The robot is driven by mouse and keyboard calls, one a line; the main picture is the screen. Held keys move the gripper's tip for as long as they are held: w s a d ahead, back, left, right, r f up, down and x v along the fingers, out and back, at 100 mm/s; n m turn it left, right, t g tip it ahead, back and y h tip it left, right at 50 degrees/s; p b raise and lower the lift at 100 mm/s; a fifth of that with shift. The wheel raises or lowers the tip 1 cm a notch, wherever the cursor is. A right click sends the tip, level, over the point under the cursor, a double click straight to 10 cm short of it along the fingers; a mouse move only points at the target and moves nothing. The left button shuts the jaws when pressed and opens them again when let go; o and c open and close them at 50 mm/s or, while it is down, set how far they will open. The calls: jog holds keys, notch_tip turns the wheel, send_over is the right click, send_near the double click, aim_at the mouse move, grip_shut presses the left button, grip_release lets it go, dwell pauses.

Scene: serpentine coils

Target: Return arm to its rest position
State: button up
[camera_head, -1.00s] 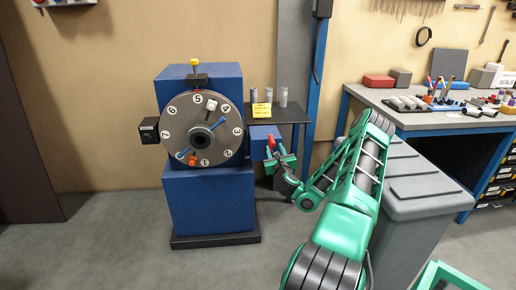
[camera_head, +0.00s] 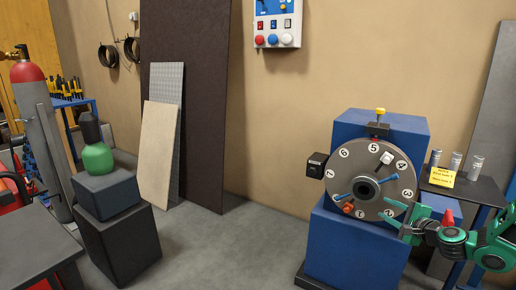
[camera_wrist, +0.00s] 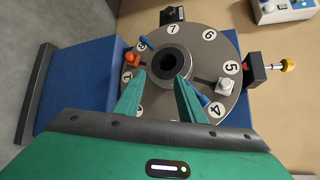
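My green arm reaches in from the right edge of the head view. My gripper (camera_head: 393,222) is at the lower right of the numbered grey disc (camera_head: 352,180) on the blue machine (camera_head: 345,245). In the wrist view my gripper (camera_wrist: 157,85) has its two green fingers apart with nothing between them. The disc (camera_wrist: 190,50) lies beyond the fingertips, with its dark centre hub just past them. I cannot tell how far the fingertips stand from the disc.
A side shelf (camera_head: 462,188) with several grey cylinders and a yellow note is right of the machine. A control box (camera_head: 277,22) hangs on the wall. Black boxes (camera_head: 112,235) and a gas cylinder (camera_head: 35,115) stand at left. Floor between is clear.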

jog(key=s+a+n+g, duration=0.8)
jog(key=s+a+n, duration=0.15)
jog(key=s, duration=0.25)
jog(key=s+r+n+g+h, duration=0.1)
jog(key=s+r+n+g, duration=0.1)
jog(key=s, duration=1.4)
jog(key=s+r+n+g+h, duration=0.1)
jog(key=s+r+g, duration=0.4)
jog(key=s, duration=1.1)
jog(key=shift+r+n, duration=0.75)
jog(key=shift+r, duration=0.2)
jog(key=shift+s, duration=0.1)
jog(key=shift+w+f, duration=0.25)
jog(key=shift+w, duration=0.35)
